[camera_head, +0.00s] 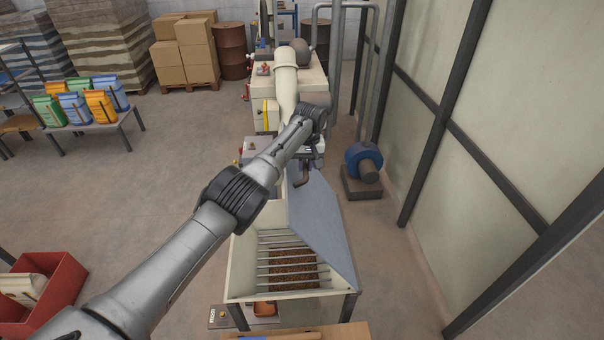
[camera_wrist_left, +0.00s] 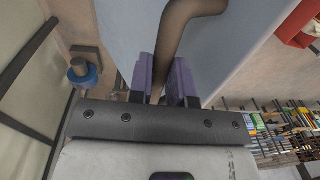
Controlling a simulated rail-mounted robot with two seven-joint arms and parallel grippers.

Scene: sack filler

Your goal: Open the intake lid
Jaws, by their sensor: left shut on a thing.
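The intake lid (camera_head: 322,222) is a flat blue-grey plate on the cream intake hopper (camera_head: 243,262). It stands tilted up along the hopper's right and far part, leaving the near left part uncovered. A grate of bars (camera_head: 290,262) with brown material under it shows there. A dark brown bent handle (camera_head: 303,178) is on the lid. My left gripper (camera_head: 306,160) is at this handle, its fingertips mostly hidden by my wrist. In the left wrist view my left gripper (camera_wrist_left: 165,80) has its purple fingers closed around the handle (camera_wrist_left: 178,38), with the lid (camera_wrist_left: 235,45) behind. My right gripper is not in view.
A blue blower (camera_head: 363,160) stands right of the hopper, near the wall. The filling machine (camera_head: 300,78) is behind. A red bin (camera_head: 62,285) with a sack and a table of colourful bags (camera_head: 85,108) are left. Open floor lies between.

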